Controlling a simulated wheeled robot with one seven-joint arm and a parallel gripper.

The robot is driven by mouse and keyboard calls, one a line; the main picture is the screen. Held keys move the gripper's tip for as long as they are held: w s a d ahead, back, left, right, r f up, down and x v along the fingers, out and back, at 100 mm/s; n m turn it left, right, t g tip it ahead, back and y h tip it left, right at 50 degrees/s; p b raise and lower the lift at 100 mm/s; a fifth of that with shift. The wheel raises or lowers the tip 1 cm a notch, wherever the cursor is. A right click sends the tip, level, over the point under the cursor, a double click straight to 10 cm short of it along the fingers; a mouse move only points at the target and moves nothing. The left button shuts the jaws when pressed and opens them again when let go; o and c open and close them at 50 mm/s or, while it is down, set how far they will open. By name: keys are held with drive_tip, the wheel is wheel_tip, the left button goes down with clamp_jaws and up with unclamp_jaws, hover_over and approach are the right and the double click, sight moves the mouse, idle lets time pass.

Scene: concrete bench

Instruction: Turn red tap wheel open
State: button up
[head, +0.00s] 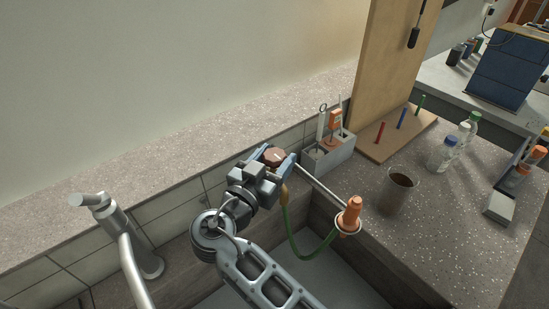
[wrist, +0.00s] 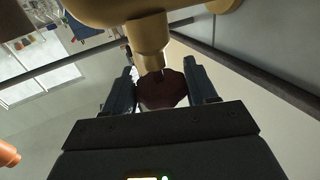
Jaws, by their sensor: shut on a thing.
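The red tap wheel (head: 275,156) is a dark red knob on a brass tap by the tiled wall behind the sink. In the wrist view the wheel (wrist: 162,92) sits below the brass tap body (wrist: 150,38), between the two fingers. My gripper (head: 273,161) is shut on the wheel, with one blue-grey finger on each side; it also shows in the wrist view (wrist: 162,88). Most of the tap is hidden behind my gripper in the head view. A green hose (head: 291,235) hangs from the tap into the sink.
An orange nozzle (head: 350,214) stands at the sink's right edge, near a brown-filled cup (head: 397,190). A grey caddy (head: 328,155) stands behind the tap. Bottles (head: 444,153) stand farther right.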

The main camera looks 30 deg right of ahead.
drive_tip(key=shift+f+n+t+y+b, duration=0.15)
drive_tip(key=shift+n+t+y+b, duration=0.15)
drive_tip(key=shift+t, duration=0.1)
drive_tip(key=n+t+y+b, duration=0.2)
drive_tip(key=t, duration=0.1)
drive_tip(key=shift+s+d+f+n+y, duration=0.1)
drive_tip(key=shift+n+y, duration=0.2)
drive_tip(key=shift+y, duration=0.1)
drive_tip(key=n+t+y, duration=0.2)
drive_tip(key=y, duration=0.1)
drive_tip(key=shift+r+n+b, duration=0.2)
drive_tip(key=shift+n+b, duration=0.1)
drive_tip(key=shift+b, duration=0.05)
drive_tip(key=n+y, duration=0.1)
drive_tip(key=t+y+p, duration=0.1)
drive_tip(key=y, duration=0.1)
drive_tip(key=shift+r+n, duration=0.2)
drive_tip(key=shift+n, duration=0.2)
drive_tip(key=n+t+y+p, duration=0.1)
drive_tip(key=y+p, duration=0.1)
drive_tip(key=p, duration=0.1)
drive_tip(key=shift+r+n, duration=0.1)
drive_tip(key=shift+n, duration=0.2)
drive_tip(key=n+y+p, duration=0.1)
drive_tip(key=y+p, duration=0.1)
drive_tip(key=shift+p, duration=0.3)
drive_tip(key=shift+y+p, duration=0.3)
drive_tip(key=shift+f+n+y+p, duration=0.3)
drive_tip(key=shift+n+p, duration=0.1)
drive_tip(key=shift+p, duration=0.15)
